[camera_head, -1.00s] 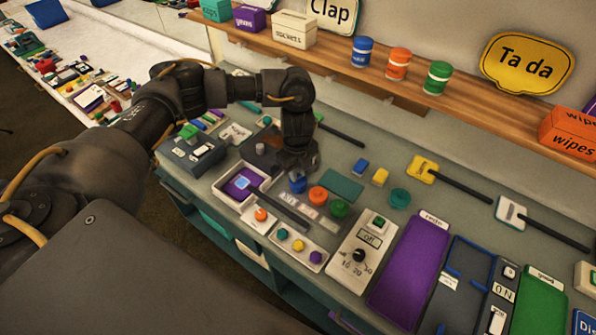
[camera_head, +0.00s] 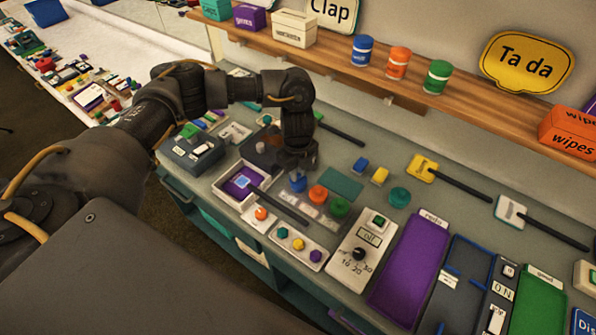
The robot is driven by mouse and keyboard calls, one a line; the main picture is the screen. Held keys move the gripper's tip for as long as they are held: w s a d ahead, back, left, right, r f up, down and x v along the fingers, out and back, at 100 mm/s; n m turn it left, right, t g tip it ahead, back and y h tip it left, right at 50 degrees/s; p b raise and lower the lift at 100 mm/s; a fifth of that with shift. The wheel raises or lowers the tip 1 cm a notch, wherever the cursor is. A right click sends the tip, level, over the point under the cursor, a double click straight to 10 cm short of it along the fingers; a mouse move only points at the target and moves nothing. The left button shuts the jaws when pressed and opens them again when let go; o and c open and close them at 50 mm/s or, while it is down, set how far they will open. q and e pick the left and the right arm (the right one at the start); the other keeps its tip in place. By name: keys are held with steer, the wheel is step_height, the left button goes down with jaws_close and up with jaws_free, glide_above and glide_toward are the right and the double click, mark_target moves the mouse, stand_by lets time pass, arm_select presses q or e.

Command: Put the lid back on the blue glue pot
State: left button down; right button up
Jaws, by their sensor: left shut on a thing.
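The blue glue pot (camera_head: 297,185) is at the left end of a short row on the bench, beside a pot with an orange top (camera_head: 318,194) and one with a green top (camera_head: 339,207). My left gripper (camera_head: 298,171) points straight down directly over the blue pot. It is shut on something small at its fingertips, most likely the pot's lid. The gripper hides most of it, and I cannot tell whether lid and pot touch. My right gripper is not in view.
A white tray with a purple inside (camera_head: 226,194) sits close on the left, with a dark bar (camera_head: 282,208) across its front right. A button panel (camera_head: 298,247) and a dial box (camera_head: 356,258) stand in front. Lidded jars stand on the wooden shelf (camera_head: 325,60) behind.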

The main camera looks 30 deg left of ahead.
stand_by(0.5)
arm_select(q)
steer(key=c, duration=0.8)
jaws_free()
steer(key=shift+c, duration=0.2)
steer(key=shift+r+p, duration=3.55)
steer(key=shift+p, duration=0.35)
jaws_close()
